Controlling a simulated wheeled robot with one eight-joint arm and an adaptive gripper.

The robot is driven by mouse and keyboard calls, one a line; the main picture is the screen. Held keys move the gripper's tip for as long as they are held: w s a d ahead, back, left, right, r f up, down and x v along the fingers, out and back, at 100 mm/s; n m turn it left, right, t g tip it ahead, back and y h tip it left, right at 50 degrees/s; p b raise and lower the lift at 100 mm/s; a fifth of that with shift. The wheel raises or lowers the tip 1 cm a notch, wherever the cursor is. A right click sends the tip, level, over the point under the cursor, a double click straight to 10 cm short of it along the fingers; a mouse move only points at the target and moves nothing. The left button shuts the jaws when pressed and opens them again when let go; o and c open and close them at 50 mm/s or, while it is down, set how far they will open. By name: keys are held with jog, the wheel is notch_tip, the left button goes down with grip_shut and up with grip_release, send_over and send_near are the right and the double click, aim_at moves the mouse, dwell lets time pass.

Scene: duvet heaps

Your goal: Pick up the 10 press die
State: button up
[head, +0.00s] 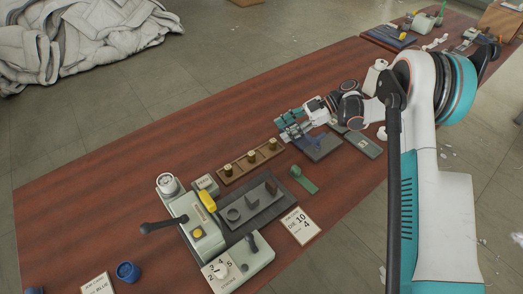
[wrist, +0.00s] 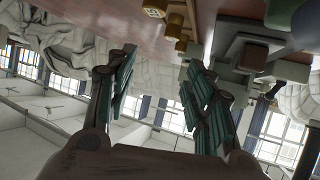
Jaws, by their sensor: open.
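A wooden rack (head: 238,175) on the red-brown table holds three small brass dies, a left one (head: 228,170), a middle one (head: 251,157) and a right one (head: 272,145). Their numbers are too small to read, so I cannot tell which is the 10. A card (head: 300,225) reads "DIE 10" with a 4 below. My gripper (head: 284,124) is open and empty, just beyond the rack's right end, with its teal fingers pointing left. In the wrist view my gripper (wrist: 163,88) has its fingers apart, and a brass die (wrist: 154,11) shows above them.
A grey-green press (head: 205,235) with a black lever and dial stands at the rack's near left. A dark tray (head: 258,215) and a green strip (head: 304,180) lie nearby. A blue-grey block (head: 318,147) sits below my gripper.

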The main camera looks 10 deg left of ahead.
jog(key=f, duration=0.1)
jog(key=b, duration=0.2)
send_near(253, 153)
jog(key=x, duration=0.2)
jog(key=w+x, duration=0.1)
jog(key=x, duration=0.1)
jog(key=shift+a, duration=0.15)
jog(key=b+x, duration=0.1)
jog(key=x, duration=0.1)
jog(key=s+b+x, duration=0.1)
jog(key=x, duration=0.2)
grip_shut()
